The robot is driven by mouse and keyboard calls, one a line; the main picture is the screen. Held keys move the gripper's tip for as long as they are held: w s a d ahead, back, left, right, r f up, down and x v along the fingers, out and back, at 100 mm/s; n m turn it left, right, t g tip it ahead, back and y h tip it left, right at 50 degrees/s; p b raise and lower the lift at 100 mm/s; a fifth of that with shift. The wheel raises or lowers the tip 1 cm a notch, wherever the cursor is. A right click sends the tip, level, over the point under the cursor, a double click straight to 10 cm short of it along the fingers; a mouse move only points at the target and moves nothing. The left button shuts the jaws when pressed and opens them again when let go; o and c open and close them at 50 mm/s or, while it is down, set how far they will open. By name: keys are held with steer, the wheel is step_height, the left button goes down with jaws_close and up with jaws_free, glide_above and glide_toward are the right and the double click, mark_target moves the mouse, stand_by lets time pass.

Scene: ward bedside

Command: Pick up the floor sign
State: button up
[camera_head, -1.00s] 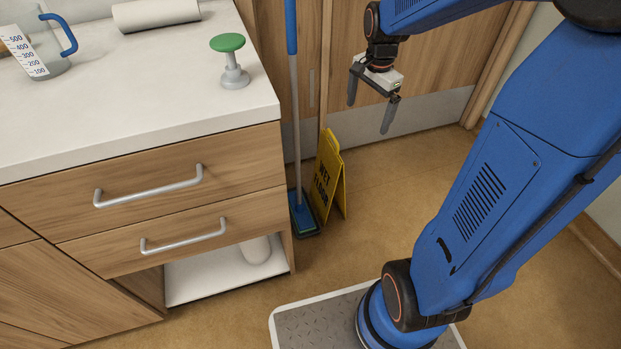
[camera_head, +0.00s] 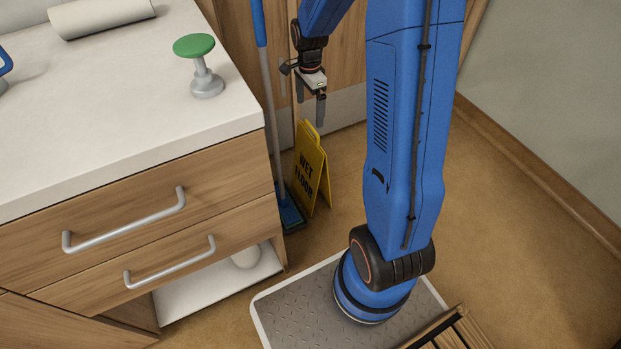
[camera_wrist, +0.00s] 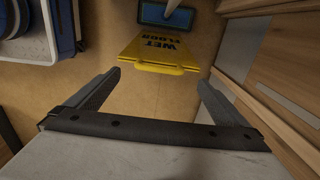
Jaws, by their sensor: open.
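The yellow floor sign (camera_head: 311,169) with "WET FLOOR" on it stands folded out on the floor, between the drawer cabinet and the door. It also shows in the wrist view (camera_wrist: 160,52), seen from above, with its handle edge toward me. My gripper (camera_head: 311,112) is open and empty, pointing down above the sign and apart from it. In the wrist view the two fingers of my gripper (camera_wrist: 155,85) are spread wide, with the sign's top edge ahead, between and beyond the fingertips.
A mop (camera_head: 266,80) with a blue handle stands close left of the sign; its flat head (camera_head: 289,213) is on the floor beside it. The cabinet (camera_head: 190,165) is at left, the wooden door (camera_head: 345,70) behind. Open floor (camera_head: 500,220) lies to the right.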

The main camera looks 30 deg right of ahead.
mark_target(311, 126)
step_height(311, 126, down, 5)
steer(key=shift+f, duration=0.1)
steer(key=shift+d+f, duration=0.2)
steer(key=shift+f, duration=1.15)
steer(key=shift+d+f, duration=0.15)
steer(key=shift+f, duration=1.15)
steer(key=c, duration=1.7)
steer(key=shift+r, duration=0.15)
